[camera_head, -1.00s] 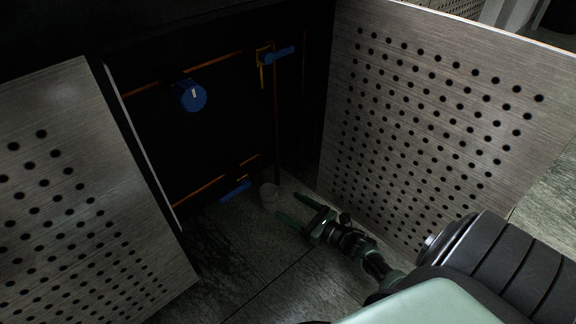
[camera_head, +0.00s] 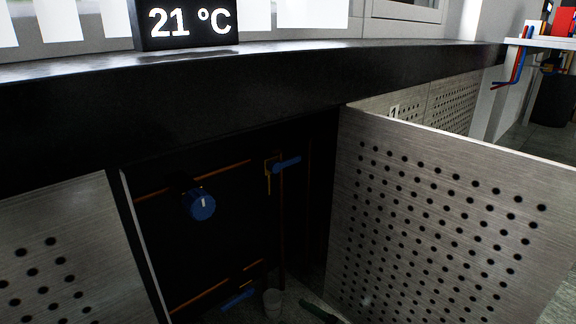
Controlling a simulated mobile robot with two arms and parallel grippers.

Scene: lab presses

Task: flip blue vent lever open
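Several blue controls are inside the dark open cabinet in the head view. A blue lever (camera_head: 287,163) sits on a brass-coloured fitting high on the right, pointing right and slightly up. A second blue lever (camera_head: 238,299) lies low near the cabinet floor, also slanting up to the right. A round blue knob (camera_head: 201,205) with a white mark is at upper left. I cannot tell which lever is the vent lever. Of my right gripper, one green finger (camera_head: 320,312) shows at the bottom edge, below and apart from the upper lever; the rest is out of frame. My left gripper is not in view.
Perforated doors stand open at left (camera_head: 55,250) and right (camera_head: 450,220) of the cabinet. A dark worktop edge (camera_head: 250,85) runs above, with a display (camera_head: 190,25) reading 21 °C. A small grey cup (camera_head: 272,303) stands on the floor by the lower lever. Thin orange pipes line the cabinet.

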